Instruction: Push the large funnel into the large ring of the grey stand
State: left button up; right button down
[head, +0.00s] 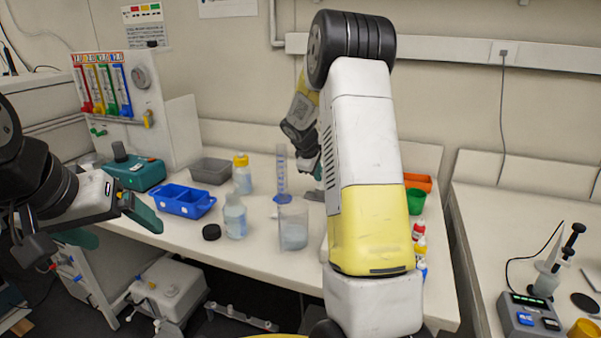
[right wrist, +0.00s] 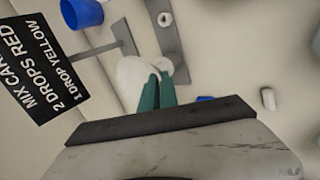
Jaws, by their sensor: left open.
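In the right wrist view, a large white funnel (right wrist: 131,74) lies just beyond the green fingertips of my right gripper (right wrist: 157,78). The fingers are close together and overlap the funnel's edge in the picture; I cannot tell whether they touch it. Grey flat parts of the stand (right wrist: 170,38) show beyond, with a small white ring-shaped piece (right wrist: 164,18). The large ring is not clearly seen; the funnel or fingers may cover it. In the head view my right forearm hides most of the stand and funnel. My left gripper (head: 140,212) is open and empty at the left.
A black instruction sign (right wrist: 42,65) and a blue cup (right wrist: 82,13) are near the funnel.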

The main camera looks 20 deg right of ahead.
jog(key=c, duration=1.5)
grip_release()
jog(key=shift+c, duration=0.2)
jog(key=shift+r, duration=0.1)
jog(key=v, duration=0.8)
jog(key=s+a+r+m+y, duration=0.2)
jog(key=s+a+r, duration=0.15)
jog(key=s, duration=0.55)
jog(key=s+a+r+m+y, duration=0.25)
jog(key=s+r, duration=0.25)
jog(key=s, duration=0.3)
jog(key=s+a+m+y, duration=0.1)
jog(key=s+a, duration=0.3)
jog(key=s, duration=0.4)
jog(key=s+a+m+t+y, duration=0.1)
jog(key=s+a+m, duration=0.2)
jog(key=s+a, duration=0.2)
jog(key=s, duration=0.3)
jog(key=shift+s+r+t, duration=0.15)
jog(key=shift+s+t, duration=0.15)
jog(key=shift+s, duration=0.1)
